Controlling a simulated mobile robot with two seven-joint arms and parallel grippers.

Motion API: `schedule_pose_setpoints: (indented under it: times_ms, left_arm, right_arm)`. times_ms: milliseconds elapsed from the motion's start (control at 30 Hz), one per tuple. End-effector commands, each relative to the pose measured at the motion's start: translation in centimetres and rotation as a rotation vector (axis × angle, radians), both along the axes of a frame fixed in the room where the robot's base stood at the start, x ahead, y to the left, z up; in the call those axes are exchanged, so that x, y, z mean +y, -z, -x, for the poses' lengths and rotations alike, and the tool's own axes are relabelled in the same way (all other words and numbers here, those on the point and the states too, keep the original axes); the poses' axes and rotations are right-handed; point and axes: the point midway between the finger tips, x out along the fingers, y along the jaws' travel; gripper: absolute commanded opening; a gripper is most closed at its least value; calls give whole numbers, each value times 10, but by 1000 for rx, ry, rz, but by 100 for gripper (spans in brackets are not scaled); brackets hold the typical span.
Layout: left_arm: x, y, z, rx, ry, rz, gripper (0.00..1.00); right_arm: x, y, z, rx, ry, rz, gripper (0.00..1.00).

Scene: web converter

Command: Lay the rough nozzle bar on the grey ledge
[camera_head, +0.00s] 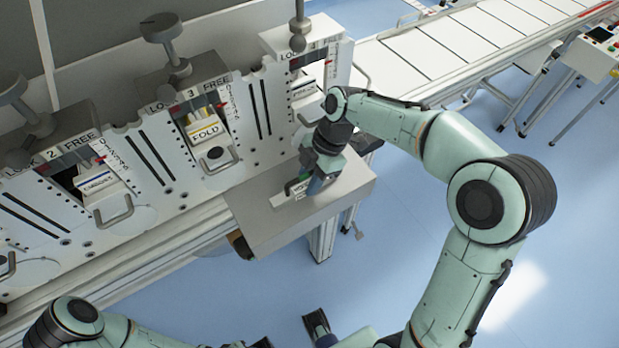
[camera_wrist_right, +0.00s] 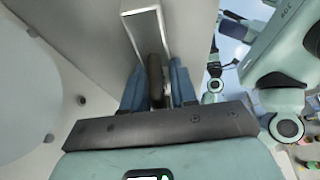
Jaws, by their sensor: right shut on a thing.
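The grey ledge (camera_head: 265,235) juts out from the front of the machine, in the middle of the head view. My right gripper (camera_head: 305,187) points down over the ledge's top. In the right wrist view its blue fingers (camera_wrist_right: 158,88) are shut on the dark grip of the nozzle bar (camera_wrist_right: 146,25), a long piece with a pale rim. In the head view a pale labelled part of the bar (camera_head: 283,197) shows beside the fingers, low at the ledge top. I cannot tell whether it touches, and its label is unreadable. A dark blue fingertip of my left gripper (camera_head: 319,325) shows at the bottom edge.
The machine's white front panel (camera_head: 262,125) stands behind the ledge, with numbered slots holding labelled cartridges, one reading FOLD (camera_head: 209,131). Grey knobs (camera_head: 163,32) rise above it. A white conveyor (camera_head: 450,45) runs off to the upper right. Blue floor is open at the right.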

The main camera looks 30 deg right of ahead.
Motion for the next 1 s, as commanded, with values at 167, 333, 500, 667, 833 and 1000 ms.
schedule_pose_setpoints:
  times_ms: [167, 333, 500, 667, 833, 1000]
  left_arm:
    - [0, 1, 0, 0, 0, 0, 43]
    - [0, 0, 0, 0, 0, 0, 43]
    - [0, -3, -1, -1, 0, 0, 43]
    - [0, -7, -2, -2, 0, 0, 43]
    - [0, -13, -4, -5, 0, 1, 43]
    - [0, -18, -6, -7, 0, 0, 43]
  right_arm:
    - [0, 1, 0, 0, 0, 0, 53]
    - [0, 1, 0, 0, 0, 0, 53]
    - [-3, -8, -1, -3, 1, 1, 53]
    - [-14, -35, -2, -4, 3, 1, 53]
    - [-28, -71, -3, -4, 3, 1, 53]
    - [-40, -98, -4, -2, 3, 0, 53]
